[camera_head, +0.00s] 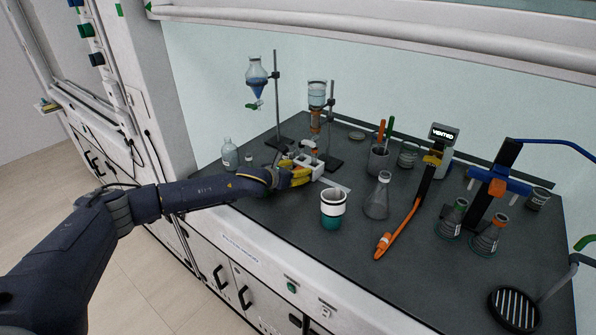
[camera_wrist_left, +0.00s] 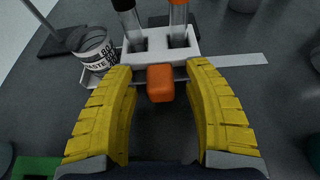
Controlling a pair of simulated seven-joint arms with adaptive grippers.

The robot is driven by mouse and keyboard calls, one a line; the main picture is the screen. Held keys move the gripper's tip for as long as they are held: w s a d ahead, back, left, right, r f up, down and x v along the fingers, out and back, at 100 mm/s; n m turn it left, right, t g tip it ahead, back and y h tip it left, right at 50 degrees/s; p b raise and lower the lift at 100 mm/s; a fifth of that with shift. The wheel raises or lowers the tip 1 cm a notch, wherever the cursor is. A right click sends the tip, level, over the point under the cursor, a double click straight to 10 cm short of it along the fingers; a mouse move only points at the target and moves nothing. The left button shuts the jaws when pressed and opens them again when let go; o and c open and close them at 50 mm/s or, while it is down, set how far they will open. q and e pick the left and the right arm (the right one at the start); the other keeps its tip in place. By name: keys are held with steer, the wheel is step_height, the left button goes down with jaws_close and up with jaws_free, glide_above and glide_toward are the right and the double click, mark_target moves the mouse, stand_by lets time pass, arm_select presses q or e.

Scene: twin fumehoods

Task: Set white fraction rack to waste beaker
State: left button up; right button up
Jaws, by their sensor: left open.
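The white fraction rack (camera_head: 304,164) stands on the dark worktop at the tip of my left arm.
A teal-and-white beaker (camera_head: 333,208) and a conical flask (camera_head: 378,198) stand right of the gripper. A stand with a separating funnel (camera_head: 257,78) and a column stand (camera_head: 317,95) rise behind. A pale strip (camera_wrist_left: 238,60) lies right of the rack.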

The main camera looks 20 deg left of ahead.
arm_select(q)
steer(key=shift+w+d+f, duration=0.1)
steer(key=shift+w+f, duration=0.05)
steer(key=shift+w, duration=0.15)
jaws_close()
stand_by(0.4)
